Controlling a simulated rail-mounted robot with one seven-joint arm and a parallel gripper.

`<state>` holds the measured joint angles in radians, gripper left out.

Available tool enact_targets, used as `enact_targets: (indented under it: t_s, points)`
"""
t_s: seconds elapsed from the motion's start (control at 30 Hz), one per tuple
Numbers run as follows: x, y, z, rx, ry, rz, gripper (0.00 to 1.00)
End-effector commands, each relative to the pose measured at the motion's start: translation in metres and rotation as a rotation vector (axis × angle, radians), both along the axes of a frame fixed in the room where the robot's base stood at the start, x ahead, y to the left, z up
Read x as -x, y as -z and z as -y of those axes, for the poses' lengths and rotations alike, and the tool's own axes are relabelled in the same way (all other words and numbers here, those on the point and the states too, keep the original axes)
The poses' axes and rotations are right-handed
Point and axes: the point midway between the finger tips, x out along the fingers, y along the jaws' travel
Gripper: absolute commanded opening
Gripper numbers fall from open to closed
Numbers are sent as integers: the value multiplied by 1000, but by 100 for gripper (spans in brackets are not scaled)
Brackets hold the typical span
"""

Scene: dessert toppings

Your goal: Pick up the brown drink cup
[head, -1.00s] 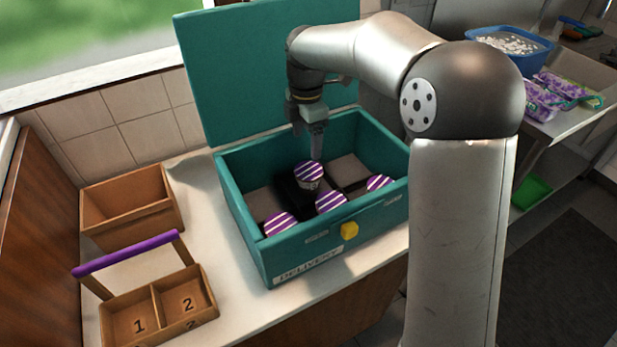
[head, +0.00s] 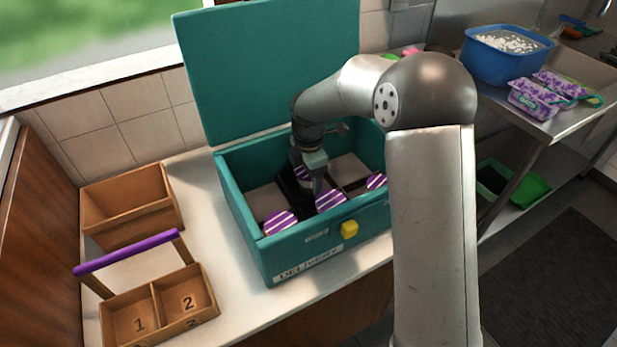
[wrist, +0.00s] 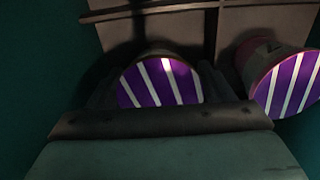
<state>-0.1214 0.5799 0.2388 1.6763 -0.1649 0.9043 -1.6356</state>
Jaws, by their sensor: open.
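Inside the teal delivery box (head: 245,235) stand several cups with purple-and-white striped lids. My gripper (head: 312,184) is down in the box over one cup (head: 301,173), which it mostly hides in the head view. In the wrist view the striped lid of this cup (wrist: 160,84) lies between my two open fingers (wrist: 157,88), one on each side. Its rim looks brownish, but its side is too dark and hidden to be sure of the colour. A second cup (wrist: 285,82) with a pinkish side stands to the right in the wrist view.
Other striped lids show at the box's front left (head: 280,222), front middle (head: 331,200) and right (head: 376,181). Low dividers and the box walls surround my gripper. A wooden box (head: 125,195) and a numbered wooden caddy (head: 160,305) stand on the left counter.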

Motion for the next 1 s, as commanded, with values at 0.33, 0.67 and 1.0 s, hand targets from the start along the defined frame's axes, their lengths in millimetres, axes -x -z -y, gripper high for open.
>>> enact_targets:
  t_s: [0.33,0.67,1.0]
  points:
    - [0,0,0,0,0,0,38]
    - [0,-2,0,0,0,1,38]
    - [-1,-42,0,0,0,4,38]
